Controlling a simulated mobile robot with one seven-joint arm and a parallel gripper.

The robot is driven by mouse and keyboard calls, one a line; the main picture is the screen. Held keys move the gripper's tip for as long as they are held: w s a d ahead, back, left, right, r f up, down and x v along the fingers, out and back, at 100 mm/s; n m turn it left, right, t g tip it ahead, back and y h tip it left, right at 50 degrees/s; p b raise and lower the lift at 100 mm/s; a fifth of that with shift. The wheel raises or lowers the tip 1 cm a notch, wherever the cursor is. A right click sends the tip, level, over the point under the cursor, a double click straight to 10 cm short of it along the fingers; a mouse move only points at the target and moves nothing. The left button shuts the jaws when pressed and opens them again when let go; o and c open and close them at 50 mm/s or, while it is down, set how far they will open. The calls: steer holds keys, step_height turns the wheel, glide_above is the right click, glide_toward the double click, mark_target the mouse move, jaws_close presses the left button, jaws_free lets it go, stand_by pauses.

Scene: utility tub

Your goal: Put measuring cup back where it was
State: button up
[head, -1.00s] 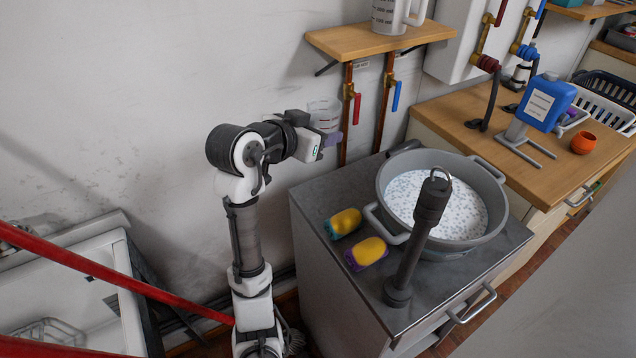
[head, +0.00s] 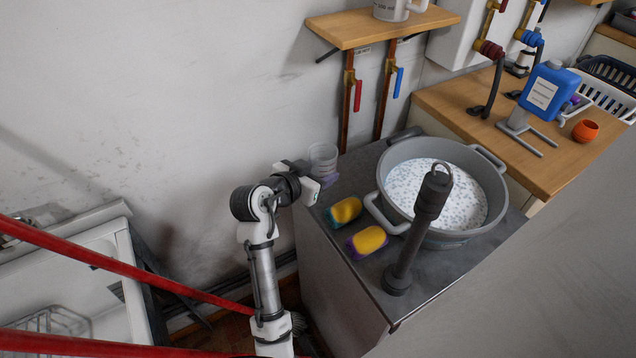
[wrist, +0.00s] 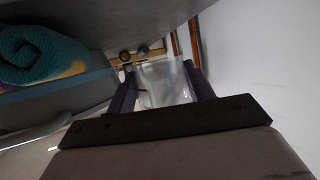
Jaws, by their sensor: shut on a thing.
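The measuring cup (head: 322,156) is clear and see-through, and shows at the back left corner of the grey worktop (head: 365,285). My gripper (head: 328,179) is shut on it with purple fingers. In the wrist view the cup (wrist: 163,84) sits between the two fingers of my gripper (wrist: 163,95). The cup looks roughly upright in the head view. I cannot tell whether its base touches the worktop, since my gripper hides its lower part.
A wooden shelf (head: 350,34) hangs above, over pipes with valves.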

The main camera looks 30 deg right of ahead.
steer(key=shift+f+p, duration=0.3)
steer(key=shift+f, duration=2)
steer(key=shift+f, duration=0.2)
steer(key=o, duration=0.7)
steer(key=shift+r, duration=0.1)
steer(key=shift+a+r, duration=0.1)
steer(key=shift+r, duration=0.1)
steer(key=b+v, duration=0.2)
steer(key=v, duration=0.9)
steer(key=shift+s+a, duration=0.2)
steer(key=shift+a, duration=0.2)
